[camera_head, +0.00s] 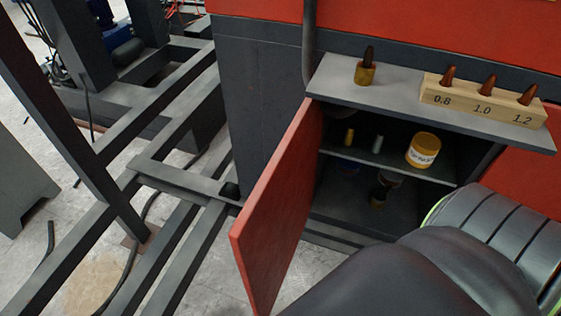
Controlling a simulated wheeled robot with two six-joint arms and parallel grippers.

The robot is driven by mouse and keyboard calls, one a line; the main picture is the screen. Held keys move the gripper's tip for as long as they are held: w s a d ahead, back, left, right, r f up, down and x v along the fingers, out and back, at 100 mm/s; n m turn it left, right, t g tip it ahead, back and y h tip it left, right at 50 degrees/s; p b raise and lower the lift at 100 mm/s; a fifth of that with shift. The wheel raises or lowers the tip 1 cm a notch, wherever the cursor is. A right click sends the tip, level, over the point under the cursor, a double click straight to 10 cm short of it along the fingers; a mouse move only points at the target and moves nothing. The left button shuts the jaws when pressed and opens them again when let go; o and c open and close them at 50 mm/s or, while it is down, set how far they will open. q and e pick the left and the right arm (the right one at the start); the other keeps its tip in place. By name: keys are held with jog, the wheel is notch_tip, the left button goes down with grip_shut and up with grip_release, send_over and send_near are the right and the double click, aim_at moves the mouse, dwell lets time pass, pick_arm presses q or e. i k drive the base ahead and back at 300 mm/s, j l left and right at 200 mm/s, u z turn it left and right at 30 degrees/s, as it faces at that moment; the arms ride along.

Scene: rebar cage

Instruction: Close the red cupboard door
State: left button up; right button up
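The red cupboard door (275,215) stands wide open in the head view, swung out toward me from the left side of the cupboard. The dark cupboard interior (345,205) is exposed. On its inner shelf stand a yellow jar (423,150) with a white label and a few small items. A dark object stands on the cupboard floor. One of my arms fills the lower right, with a ribbed grey part at the right edge. It hides the lower right of the cupboard. Neither gripper's fingers show.
A grey shelf (390,96) juts out above the cupboard, holding a wooden block (480,101) with several copper tips and a brass piece (365,72). Dark steel beams (165,180) fill the left. Some bare floor (310,268) shows right of the door.

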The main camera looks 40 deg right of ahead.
aim_at(264, 237)
jog(key=i+j+z, duration=0.1)
jog(key=z, duration=0.3)
jog(key=j+z, duration=0.15)
jog(key=z, duration=0.25)
jog(key=j+z, duration=0.15)
jog(key=z, duration=0.25)
jog(key=j+z, duration=1.05)
jog(key=z, duration=0.15)
jog(key=k, duration=0.1)
